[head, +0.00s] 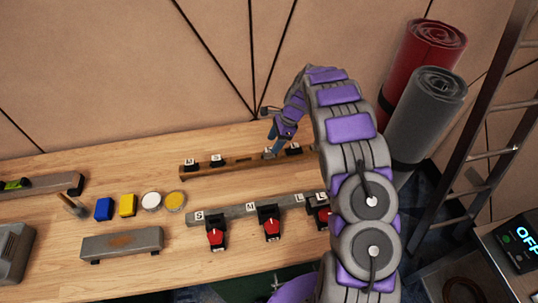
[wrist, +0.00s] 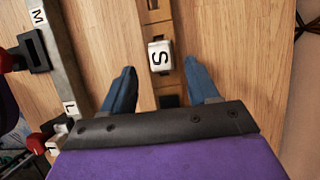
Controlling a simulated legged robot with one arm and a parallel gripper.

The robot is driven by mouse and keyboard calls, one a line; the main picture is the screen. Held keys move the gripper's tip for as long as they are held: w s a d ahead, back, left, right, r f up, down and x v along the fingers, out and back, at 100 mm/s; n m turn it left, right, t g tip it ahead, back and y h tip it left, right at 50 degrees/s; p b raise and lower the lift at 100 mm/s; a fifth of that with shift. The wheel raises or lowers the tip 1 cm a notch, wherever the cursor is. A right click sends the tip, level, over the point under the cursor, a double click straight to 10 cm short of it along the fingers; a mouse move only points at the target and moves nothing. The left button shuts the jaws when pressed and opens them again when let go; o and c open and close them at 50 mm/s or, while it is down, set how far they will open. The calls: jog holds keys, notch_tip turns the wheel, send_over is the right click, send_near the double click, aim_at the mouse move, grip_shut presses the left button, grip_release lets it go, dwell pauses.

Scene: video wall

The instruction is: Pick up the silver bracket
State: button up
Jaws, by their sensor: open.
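No part is plainly recognisable as the silver bracket. A small pale block marked S (wrist: 160,57) sits on a brown wooden rail (wrist: 152,15) in the wrist view; I cannot tell whether it is the bracket or only a label. My gripper (wrist: 159,66) is open, with one blue finger on each side of that rail and block, and nothing is gripped. In the head view my gripper (head: 272,144) is at the right part of the brown rail (head: 225,168), and my arm hides the rail's right end. Black pieces with pale labels (head: 217,160) sit along this rail.
A grey rail (head: 238,211) in front holds black pieces with red parts (head: 271,228). Blue (head: 103,209) and yellow (head: 128,205) blocks, round pots (head: 151,202) and a grey bar (head: 122,244) stand left. Rolled mats (head: 424,110) and a ladder (head: 480,130) are right.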

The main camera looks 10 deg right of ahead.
aim_at(269, 149)
jog(key=b+x, duration=0.1)
jog(key=x, duration=0.4)
jog(key=shift+w+a+f, duration=0.1)
jog(key=shift+a, duration=0.05)
grip_shut()
dwell(0.4)
notch_tip(269, 149, up, 10)
jog(key=shift+r+p, duration=0.1)
jog(key=shift+p, duration=0.75)
jog(key=shift+p, duration=0.55)
